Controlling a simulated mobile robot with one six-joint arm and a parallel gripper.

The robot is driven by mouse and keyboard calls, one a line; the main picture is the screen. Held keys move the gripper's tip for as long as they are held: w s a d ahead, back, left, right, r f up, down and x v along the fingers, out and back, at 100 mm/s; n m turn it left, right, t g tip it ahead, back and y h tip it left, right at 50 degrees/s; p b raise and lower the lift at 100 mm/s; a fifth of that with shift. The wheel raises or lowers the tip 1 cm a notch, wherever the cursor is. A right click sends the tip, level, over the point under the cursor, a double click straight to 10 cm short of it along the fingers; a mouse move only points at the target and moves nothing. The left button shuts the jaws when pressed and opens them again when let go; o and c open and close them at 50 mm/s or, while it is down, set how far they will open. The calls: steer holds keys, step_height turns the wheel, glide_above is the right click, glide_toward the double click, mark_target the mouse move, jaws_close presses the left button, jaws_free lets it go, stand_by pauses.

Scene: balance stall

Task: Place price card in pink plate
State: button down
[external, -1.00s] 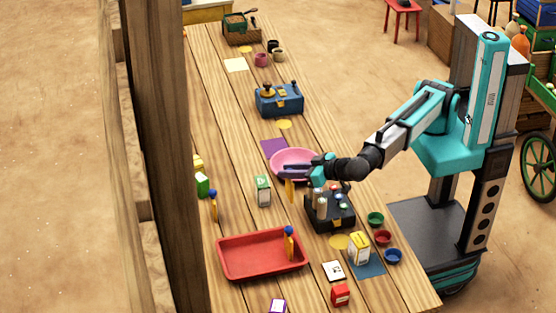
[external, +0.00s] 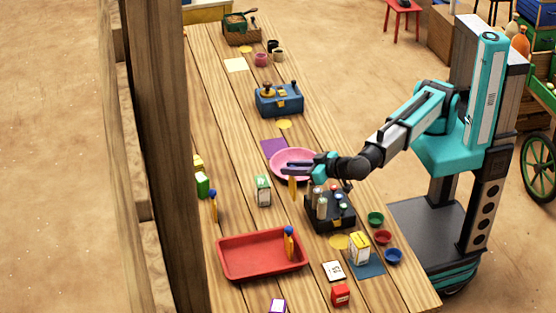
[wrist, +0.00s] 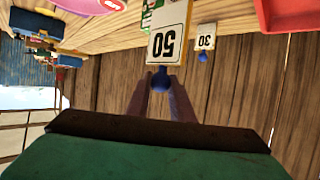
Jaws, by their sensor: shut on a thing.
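My gripper (external: 291,172) is shut on a price card (external: 292,187) by its blue knob. In the wrist view the card (wrist: 168,45) is white, reads 50 upside down and extends beyond my fingertips (wrist: 161,84). In the external view its yellow side hangs below the fingers, by the near edge of the pink plate (external: 281,157). My gripper partly covers the plate. Part of the plate also shows at the top left of the wrist view (wrist: 90,5). Whether the card is over the rim cannot be told.
Below the plate stand a green-and-white carton (external: 263,191) and a black caddy of bottles (external: 330,213). A purple square (external: 272,147) lies beside the plate.

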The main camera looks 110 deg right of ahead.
steer(key=s+d+m+g+h+p, duration=0.1)
steer(key=s+d+p, duration=0.3)
steer(key=d, duration=0.7)
steer(key=s+d+m+g+h+p, duration=0.1)
steer(key=d+p, duration=0.5)
steer(key=d, duration=0.6)
steer(key=s+f+m+g, duration=0.1)
steer(key=s+m, duration=0.1)
steer(key=s, duration=0.1)
steer(key=shift+s+g+h, duration=0.35)
steer(key=shift+g+h, duration=0.05)
steer(key=shift+a, duration=0.1)
steer(key=shift+f+p, duration=0.75)
steer(key=shift+f, duration=1.45)
steer(key=shift+f+p, duration=0.55)
steer(key=shift+f, duration=1.25)
steer(key=shift+f, duration=0.15)
